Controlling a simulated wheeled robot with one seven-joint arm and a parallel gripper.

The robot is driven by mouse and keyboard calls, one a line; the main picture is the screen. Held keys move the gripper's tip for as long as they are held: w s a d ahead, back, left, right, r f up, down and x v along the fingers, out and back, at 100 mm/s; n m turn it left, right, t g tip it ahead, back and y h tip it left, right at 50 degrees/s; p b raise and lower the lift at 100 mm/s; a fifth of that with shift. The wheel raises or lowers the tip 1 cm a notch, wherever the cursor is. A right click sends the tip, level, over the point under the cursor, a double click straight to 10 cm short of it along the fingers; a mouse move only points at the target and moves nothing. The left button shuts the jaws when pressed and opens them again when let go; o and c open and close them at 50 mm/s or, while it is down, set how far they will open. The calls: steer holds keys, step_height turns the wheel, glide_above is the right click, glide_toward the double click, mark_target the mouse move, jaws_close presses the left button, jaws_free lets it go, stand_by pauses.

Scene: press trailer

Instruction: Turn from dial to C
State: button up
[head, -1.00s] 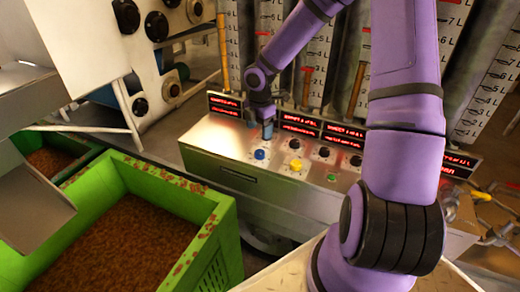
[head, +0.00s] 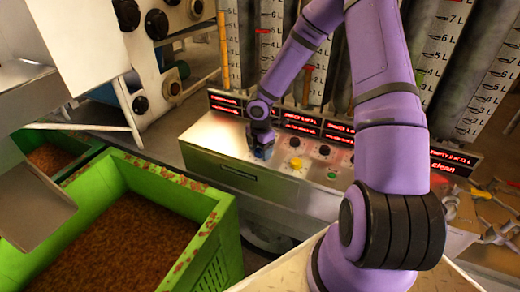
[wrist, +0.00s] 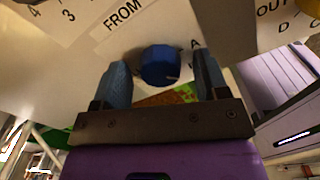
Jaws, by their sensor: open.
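The from dial (wrist: 160,65) is a round blue knob beside the printed word FROM on the pale metal panel. In the wrist view a small light mark shows at its lower right edge. The letter A is right of the dial; I cannot read a C beside this dial. My gripper (wrist: 162,72) is open, one blue finger on each side of the dial, with gaps visible at both sides. In the head view my gripper (head: 262,148) is down at the control box, mostly covering the dial.
The control box (head: 225,140) also carries a yellow knob (head: 296,163), black knobs and a green button (head: 332,176) to the right. Red lit displays (head: 302,122) line its back. A green crate (head: 228,225) of brown material stands at front left.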

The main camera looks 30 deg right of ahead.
steer(key=shift+c, duration=0.4)
steer(key=c, duration=0.8)
steer(key=shift+c, duration=0.2)
steer(key=shift+m, duration=0.3)
steer(key=m, duration=0.3)
steer(key=shift+m, duration=2.6)
steer(key=o, duration=0.9)
